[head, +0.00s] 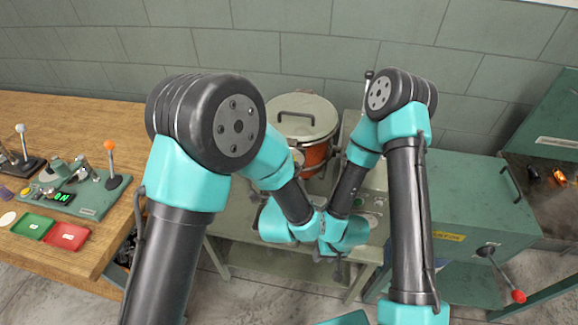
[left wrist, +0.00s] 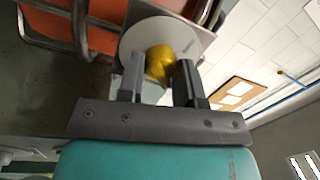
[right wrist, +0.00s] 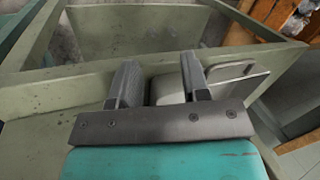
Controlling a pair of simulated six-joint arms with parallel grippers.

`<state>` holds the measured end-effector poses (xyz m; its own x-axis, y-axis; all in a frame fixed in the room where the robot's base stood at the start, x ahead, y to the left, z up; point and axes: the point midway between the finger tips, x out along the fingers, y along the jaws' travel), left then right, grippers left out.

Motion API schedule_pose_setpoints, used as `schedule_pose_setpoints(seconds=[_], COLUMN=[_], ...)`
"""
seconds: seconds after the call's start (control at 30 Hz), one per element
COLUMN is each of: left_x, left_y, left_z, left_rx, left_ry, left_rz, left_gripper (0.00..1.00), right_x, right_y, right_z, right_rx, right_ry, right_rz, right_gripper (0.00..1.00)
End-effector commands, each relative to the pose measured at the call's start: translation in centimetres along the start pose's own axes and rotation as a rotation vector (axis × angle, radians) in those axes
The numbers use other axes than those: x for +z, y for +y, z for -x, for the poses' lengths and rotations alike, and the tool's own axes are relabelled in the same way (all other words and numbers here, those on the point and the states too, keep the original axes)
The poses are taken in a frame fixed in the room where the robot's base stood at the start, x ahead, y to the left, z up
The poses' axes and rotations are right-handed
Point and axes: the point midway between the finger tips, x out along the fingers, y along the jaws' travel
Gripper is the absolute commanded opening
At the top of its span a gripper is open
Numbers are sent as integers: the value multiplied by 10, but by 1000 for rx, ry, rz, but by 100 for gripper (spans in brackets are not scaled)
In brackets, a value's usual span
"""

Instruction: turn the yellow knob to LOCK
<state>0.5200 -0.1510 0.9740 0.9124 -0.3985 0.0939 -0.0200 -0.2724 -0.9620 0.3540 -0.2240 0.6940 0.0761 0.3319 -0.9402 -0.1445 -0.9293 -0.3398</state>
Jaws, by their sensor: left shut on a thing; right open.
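The yellow knob (left wrist: 161,62) shows in the left wrist view, in front of a round pale dial plate (left wrist: 190,35). My left gripper (left wrist: 159,72) is shut on the knob, one finger on each side. The dial's lettering is too small to read, so I cannot tell the knob's setting. In the head view the knob and my left fingertips are hidden behind my arms. My right gripper (right wrist: 160,72) is open and empty, above a green metal frame (right wrist: 60,90) with a pale bent plate (right wrist: 215,80) by its fingers.
An orange drum (head: 316,156) with a handled lid (head: 303,116) stands behind my arms. A wooden bench (head: 105,130) at left holds an orange-topped lever (head: 109,146) and red (head: 68,236) and green (head: 32,226) trays. A green cabinet (head: 470,200) with a red-knobbed lever (head: 518,296) stands at right.

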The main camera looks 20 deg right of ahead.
Motion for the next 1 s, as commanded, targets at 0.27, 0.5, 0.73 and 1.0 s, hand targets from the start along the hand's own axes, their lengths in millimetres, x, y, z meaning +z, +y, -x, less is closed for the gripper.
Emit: schedule_pose_setpoints(seconds=[0.27,0.5,0.73,1.0], left_x=[0,0,0,0], left_y=[0,0,0,0], left_z=[0,0,0,0], left_rx=[-2,-2,-2,-2], left_ry=[5,5,5,5], left_rz=[-70,-76,-76,-75], left_gripper=[9,9,41,58], right_x=[0,0,0,0], right_y=[0,0,0,0], right_z=[0,0,0,0], right_rx=[0,0,0,0], right_ry=[0,0,0,0], right_rz=[0,0,0,0], right_gripper=[43,43,43,43])
